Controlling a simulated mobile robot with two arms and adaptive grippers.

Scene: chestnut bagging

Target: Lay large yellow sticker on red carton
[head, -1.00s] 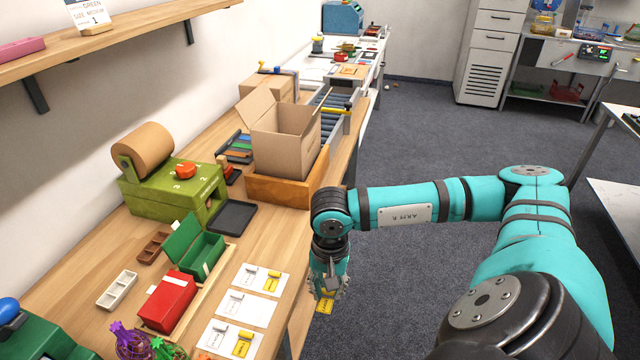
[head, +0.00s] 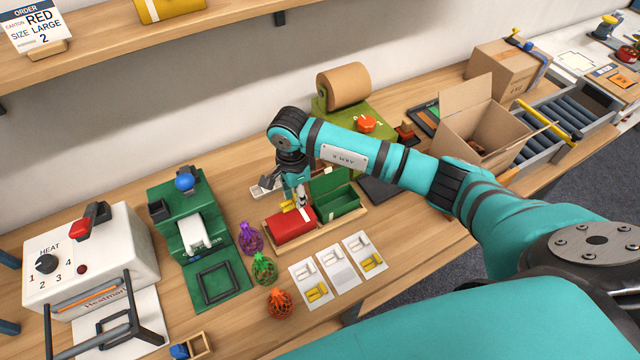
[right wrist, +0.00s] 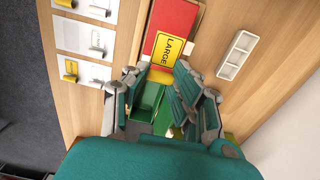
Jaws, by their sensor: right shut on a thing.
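The red carton (head: 291,226) is closed and lies in a wooden tray (head: 318,246), beside an open green carton (head: 341,203). My right gripper (head: 297,201) is shut on the large yellow sticker (head: 287,206), directly over the red carton. In the right wrist view, the sticker (right wrist: 167,50) reads LARGE and covers part of the red carton (right wrist: 175,16). The fingertips (right wrist: 165,76) are at its near edge. I cannot tell whether the sticker touches the carton. My left gripper is out of view.
Three white cards (head: 338,266) with stickers lie in front of the tray; the middle one shows no yellow sticker. Net bags (head: 264,268), a green press (head: 190,215) and a heat sealer (head: 95,262) stand left. An open cardboard box (head: 478,125) stands right.

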